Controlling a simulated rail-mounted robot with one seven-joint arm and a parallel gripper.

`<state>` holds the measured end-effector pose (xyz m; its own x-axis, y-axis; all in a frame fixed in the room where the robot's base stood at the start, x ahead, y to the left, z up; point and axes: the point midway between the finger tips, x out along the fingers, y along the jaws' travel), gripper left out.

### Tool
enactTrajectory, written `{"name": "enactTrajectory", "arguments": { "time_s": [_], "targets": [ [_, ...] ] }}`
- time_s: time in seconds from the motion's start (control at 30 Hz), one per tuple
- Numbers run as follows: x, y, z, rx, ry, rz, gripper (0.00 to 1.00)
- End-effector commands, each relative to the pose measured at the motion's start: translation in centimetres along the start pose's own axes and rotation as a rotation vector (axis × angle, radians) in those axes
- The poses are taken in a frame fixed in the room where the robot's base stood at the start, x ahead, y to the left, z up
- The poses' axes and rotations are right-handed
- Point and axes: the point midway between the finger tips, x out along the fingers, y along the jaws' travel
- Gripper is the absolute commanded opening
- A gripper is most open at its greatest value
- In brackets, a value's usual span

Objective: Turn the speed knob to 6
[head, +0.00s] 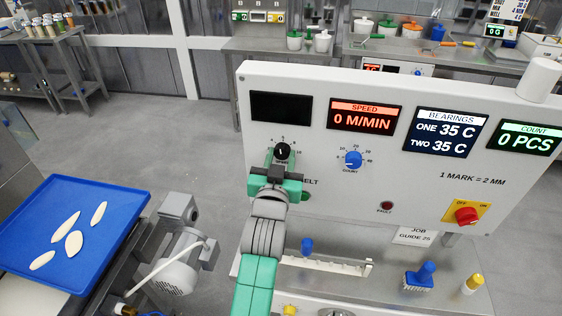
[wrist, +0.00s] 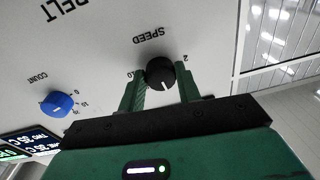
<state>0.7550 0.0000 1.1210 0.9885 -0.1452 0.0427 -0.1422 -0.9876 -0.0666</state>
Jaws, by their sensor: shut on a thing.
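The black speed knob (head: 282,150) is on the white panel at the upper left, with a numbered scale around it. It also shows in the wrist view (wrist: 160,72), upside down, with a white pointer line. In the head view its pointer side faces up, toward the top of the scale; the exact number cannot be read. My gripper (head: 277,170) has its green fingers on either side of the knob and is shut on it. The fingers also show in the wrist view (wrist: 161,90). The red speed display (head: 366,117) reads 0 M/MIN.
A blue count knob (head: 353,159) is right of the speed knob. A red fault button (head: 386,207) and a red on/off switch (head: 467,215) are farther right. A blue tray (head: 110,190) with several pale pieces is at the left. A blue-handled brush (head: 420,276) lies on the shelf below.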

Motion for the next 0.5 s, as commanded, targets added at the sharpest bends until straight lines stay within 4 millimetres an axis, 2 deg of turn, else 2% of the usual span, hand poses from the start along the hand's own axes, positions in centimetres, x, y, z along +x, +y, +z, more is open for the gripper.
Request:
{"name": "enactTrajectory", "arguments": {
  "time_s": [0.2, 0.5],
  "targets": [
    [0.00, -0.09, 0.06, 0.087, 0.004, 0.003, 0.11],
    [0.01, -0.09, -0.01, 0.129, 0.006, 0.004, 0.11]
  ]
}}
